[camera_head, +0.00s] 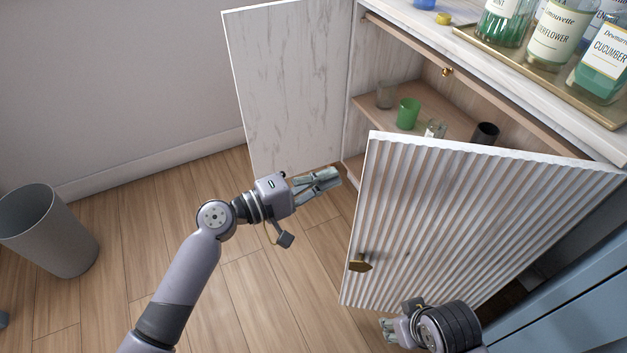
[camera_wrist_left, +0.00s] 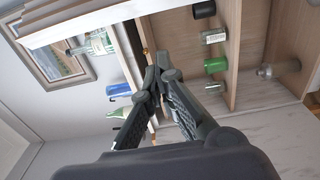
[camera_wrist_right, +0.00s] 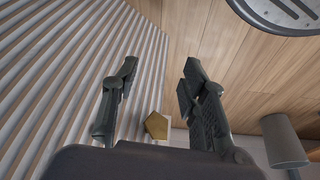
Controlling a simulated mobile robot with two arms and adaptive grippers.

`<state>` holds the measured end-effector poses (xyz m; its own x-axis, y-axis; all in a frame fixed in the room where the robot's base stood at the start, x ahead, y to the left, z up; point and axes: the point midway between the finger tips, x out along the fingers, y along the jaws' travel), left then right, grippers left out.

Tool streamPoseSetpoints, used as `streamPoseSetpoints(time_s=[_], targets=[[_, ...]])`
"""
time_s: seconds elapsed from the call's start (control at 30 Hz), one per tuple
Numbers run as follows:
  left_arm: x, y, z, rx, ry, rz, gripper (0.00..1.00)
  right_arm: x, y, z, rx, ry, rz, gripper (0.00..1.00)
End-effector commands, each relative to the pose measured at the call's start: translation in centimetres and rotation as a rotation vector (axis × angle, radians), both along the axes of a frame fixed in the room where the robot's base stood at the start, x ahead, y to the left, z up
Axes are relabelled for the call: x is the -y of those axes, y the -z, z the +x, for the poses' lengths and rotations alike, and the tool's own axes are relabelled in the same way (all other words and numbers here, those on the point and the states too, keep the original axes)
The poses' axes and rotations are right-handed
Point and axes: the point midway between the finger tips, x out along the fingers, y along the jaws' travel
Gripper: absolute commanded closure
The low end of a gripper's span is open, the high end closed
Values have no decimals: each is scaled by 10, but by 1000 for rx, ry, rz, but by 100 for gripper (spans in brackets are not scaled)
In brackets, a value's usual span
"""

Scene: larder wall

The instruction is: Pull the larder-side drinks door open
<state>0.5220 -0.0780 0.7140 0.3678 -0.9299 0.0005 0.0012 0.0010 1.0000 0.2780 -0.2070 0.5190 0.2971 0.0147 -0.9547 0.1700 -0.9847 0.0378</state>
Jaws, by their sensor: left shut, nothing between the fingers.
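The drinks cabinet has two doors. Its left door (camera_head: 290,90) stands open, its smooth pale inner face showing. Its right door (camera_head: 460,215), ribbed and white, stands swung outward with a brass hexagonal knob (camera_head: 361,263). The knob also shows in the right wrist view (camera_wrist_right: 156,125). My left gripper (camera_head: 335,176) is shut and empty in front of the opening, between the doors. It also shows in the left wrist view (camera_wrist_left: 157,72). My right gripper (camera_head: 388,330) is below the ribbed door's lower edge; its fingers are apart and empty in the right wrist view (camera_wrist_right: 160,72).
Inside, a shelf holds a green cup (camera_head: 408,113), a dark cup (camera_head: 486,134) and clear glasses. Bottles stand on a brass tray (camera_head: 535,50) on top. A grey bin (camera_head: 50,235) stands at left. Blue-grey cabinetry (camera_head: 575,290) is close at right.

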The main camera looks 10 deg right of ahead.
Motion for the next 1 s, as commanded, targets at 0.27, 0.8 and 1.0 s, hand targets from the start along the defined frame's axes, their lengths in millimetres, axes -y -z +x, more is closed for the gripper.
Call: streamPoseSetpoints(time_s=[0.27,0.8,1.0], targets=[[56,0,22,2,1,0,100,1,-2,-6,-12,-1,-2,60],[40,1,-18,1,-2,1,100,-3,20,4,-13,2,6,60],[40,1,-18,1,-2,2,100,-3,20,4,-13,2,6,60]])
